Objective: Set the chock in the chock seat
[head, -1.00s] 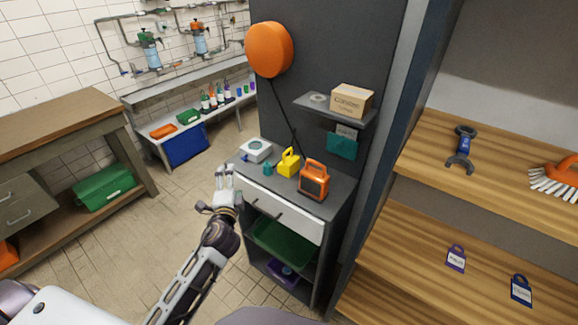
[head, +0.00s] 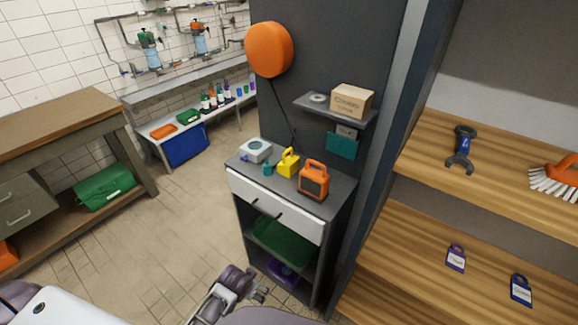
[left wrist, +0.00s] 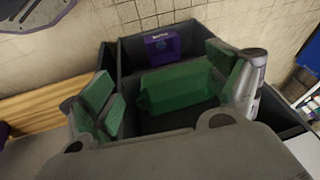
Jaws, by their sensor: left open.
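I cannot tell for certain which thing is the chock or the chock seat. A yellow block with a handle (head: 288,163) stands on the cabinet top, between a small teal piece (head: 268,169) and an orange boxy device (head: 313,180). A green tray (head: 283,242) is on the cabinet's open shelf, with a purple item (head: 284,275) low below it. My left gripper (head: 260,291) is low in front of the cabinet, open and empty. In the left wrist view its green-padded fingers are spread, with the green tray (left wrist: 175,88) and the purple item (left wrist: 162,45) beyond. My right gripper is out of view.
The cabinet has a white drawer (head: 275,207) above its open shelves. A white-grey device (head: 255,150) stands at its top's left. A small shelf (head: 330,107) carries a cardboard box (head: 351,101). Wooden shelves (head: 410,235) stand at right. Floor (head: 180,220) at left is clear.

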